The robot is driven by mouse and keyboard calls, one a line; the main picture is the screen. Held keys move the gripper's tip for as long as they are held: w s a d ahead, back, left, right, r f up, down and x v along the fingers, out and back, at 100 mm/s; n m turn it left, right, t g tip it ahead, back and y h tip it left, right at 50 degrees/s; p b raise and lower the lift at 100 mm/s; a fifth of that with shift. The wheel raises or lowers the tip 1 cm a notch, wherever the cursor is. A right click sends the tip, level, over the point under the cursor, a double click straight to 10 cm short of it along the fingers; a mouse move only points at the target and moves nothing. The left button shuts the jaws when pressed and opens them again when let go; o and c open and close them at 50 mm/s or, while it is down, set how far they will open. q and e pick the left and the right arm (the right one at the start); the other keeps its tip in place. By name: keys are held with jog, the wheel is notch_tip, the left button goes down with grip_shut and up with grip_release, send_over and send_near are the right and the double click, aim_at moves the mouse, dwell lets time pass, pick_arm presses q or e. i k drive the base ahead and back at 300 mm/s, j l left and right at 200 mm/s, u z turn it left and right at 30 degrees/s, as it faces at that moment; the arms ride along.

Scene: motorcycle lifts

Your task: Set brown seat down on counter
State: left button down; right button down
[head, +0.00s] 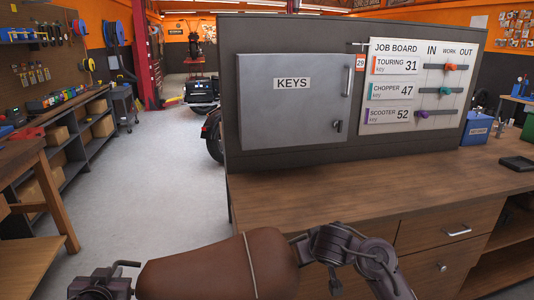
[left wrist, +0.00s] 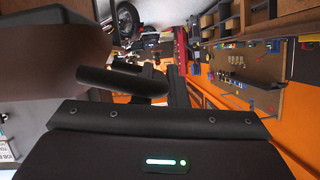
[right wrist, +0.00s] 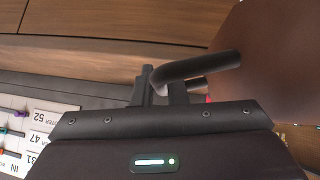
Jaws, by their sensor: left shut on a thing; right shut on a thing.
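The brown seat (head: 205,268) hangs in front of the wooden counter (head: 340,200), low in the head view, with a thin pale strap across it. My left gripper (head: 115,278) is shut on the dark bar at the seat's left end. The seat (left wrist: 50,55) and that bar (left wrist: 120,82) also show in the left wrist view. My right gripper (head: 312,248) is shut on the dark bar at the seat's right end. In the right wrist view the bar (right wrist: 195,70) sits at the fingers beside the seat (right wrist: 285,60). The seat's underside is hidden.
A grey key cabinet (head: 292,108) and a job board (head: 420,85) stand at the counter's back. A blue box (head: 478,131) and a black tray (head: 517,163) are at its right. The counter's front and middle are bare. Open floor (head: 150,170) lies to the left.

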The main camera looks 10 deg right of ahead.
aim_at(432, 177)
jog(key=l, duration=1.7)
jog(key=i+l, duration=0.1)
jog(key=l, duration=1.55)
jog(key=i+l, duration=0.1)
jog(key=l, duration=0.5)
jog(key=i+l, duration=0.1)
jog(key=l, duration=0.55)
jog(key=i+l, duration=0.1)
jog(key=i, duration=0.3)
jog(key=i+l, duration=0.15)
jog(key=i, duration=0.3)
